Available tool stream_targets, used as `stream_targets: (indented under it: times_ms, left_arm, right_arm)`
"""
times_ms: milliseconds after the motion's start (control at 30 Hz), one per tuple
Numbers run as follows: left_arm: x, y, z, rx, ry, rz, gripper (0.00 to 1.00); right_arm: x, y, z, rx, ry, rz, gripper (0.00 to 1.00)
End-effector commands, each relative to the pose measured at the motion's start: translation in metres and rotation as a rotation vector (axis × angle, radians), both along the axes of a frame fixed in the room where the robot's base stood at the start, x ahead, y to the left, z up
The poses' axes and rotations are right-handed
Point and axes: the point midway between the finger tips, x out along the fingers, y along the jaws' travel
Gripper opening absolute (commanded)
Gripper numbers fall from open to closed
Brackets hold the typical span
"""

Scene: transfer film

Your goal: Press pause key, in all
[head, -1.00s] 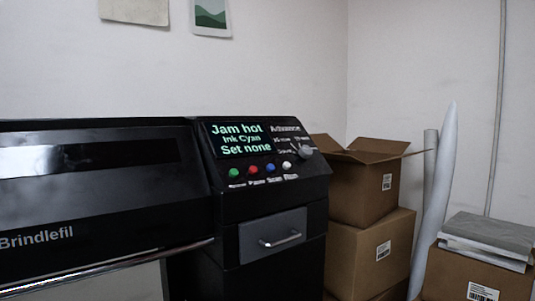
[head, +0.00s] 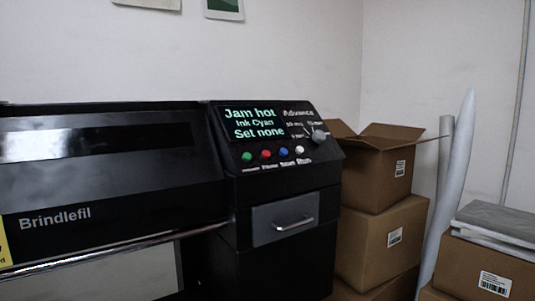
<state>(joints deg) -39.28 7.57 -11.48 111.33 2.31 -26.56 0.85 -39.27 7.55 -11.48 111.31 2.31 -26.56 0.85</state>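A black printer (head: 110,165) marked "Brindlefil" stands at the left, with a control panel at its right end. The screen (head: 254,123) reads "Jam hot, Ink Cyan, Set none". Below it is a row of keys: green (head: 247,157), red (head: 266,154), blue (head: 284,152) and white (head: 299,150). Small labels sit under the keys; the one under the red key seems to read "Pause", but the print is blurred. A grey knob (head: 320,135) labelled "Advance" is at the panel's right. Neither of my grippers is in view.
A grey drawer (head: 285,219) with a bar handle is below the panel. Stacked cardboard boxes (head: 380,235) stand close to the printer's right, the top one open. White rolls (head: 450,190) lean on the wall. Another box (head: 485,270) carries flat packs at the far right.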

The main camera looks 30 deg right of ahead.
Motion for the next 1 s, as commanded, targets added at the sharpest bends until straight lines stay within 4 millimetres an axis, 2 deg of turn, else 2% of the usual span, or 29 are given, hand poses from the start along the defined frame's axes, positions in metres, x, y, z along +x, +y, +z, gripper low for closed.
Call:
stream_targets:
  times_ms: [33, 200, 1000]
  left_arm:
    - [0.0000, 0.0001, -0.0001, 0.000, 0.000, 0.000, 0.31]
    - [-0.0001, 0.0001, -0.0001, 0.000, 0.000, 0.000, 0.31]
    - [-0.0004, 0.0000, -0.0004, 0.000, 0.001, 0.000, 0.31]
  right_arm:
    - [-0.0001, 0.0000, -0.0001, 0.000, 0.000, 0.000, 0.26]
    - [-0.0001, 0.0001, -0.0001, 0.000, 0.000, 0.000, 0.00]
    - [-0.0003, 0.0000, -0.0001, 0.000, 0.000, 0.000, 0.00]
